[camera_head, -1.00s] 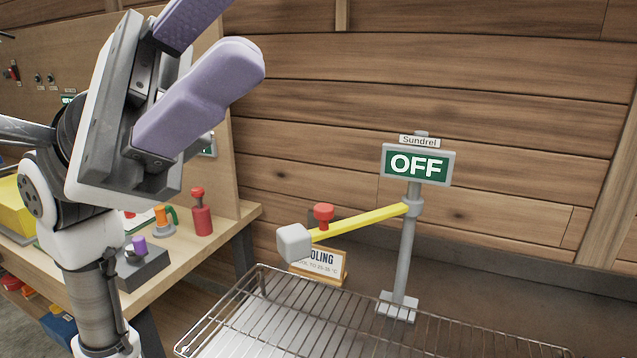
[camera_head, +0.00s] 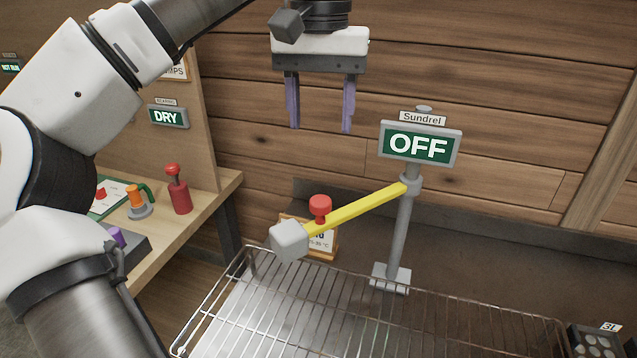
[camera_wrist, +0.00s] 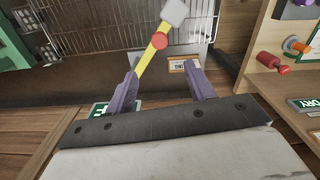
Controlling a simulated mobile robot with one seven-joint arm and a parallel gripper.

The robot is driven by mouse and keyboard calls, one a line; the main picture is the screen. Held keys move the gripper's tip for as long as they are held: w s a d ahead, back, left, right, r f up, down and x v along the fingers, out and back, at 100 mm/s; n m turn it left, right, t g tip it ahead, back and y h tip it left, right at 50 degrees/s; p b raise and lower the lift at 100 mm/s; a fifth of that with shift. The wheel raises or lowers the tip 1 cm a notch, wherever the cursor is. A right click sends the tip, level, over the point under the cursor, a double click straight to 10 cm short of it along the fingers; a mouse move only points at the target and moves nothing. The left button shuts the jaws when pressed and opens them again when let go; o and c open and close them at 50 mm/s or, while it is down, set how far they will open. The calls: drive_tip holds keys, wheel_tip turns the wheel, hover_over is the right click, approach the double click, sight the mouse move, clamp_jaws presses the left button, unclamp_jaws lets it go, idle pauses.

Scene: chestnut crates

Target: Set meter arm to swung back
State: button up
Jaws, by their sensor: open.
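The meter arm (camera_head: 355,210) is a yellow bar on a grey post (camera_head: 404,240). It reaches out to the left over the edge of a wire rack, with a grey block (camera_head: 289,241) at its free end and a red knob (camera_head: 320,206) on top. The sign on the post (camera_head: 419,146) reads OFF under a "Sundrel" label. My gripper (camera_head: 320,128) is open and empty, pointing down above and behind the red knob. In the wrist view the yellow arm (camera_wrist: 148,60) and red knob (camera_wrist: 159,41) lie beyond the open purple fingers (camera_wrist: 160,88).
The wire rack (camera_head: 330,310) fills the front, below the arm. A small card sign (camera_head: 322,247) stands behind the arm, partly hidden. A wooden wall closes the back.

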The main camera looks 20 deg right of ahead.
sight(321, 200)
wheel_tip(321, 200, down, 14)
drive_tip(key=shift+r, duration=0.25)
idle(0.3)
clamp_jaws()
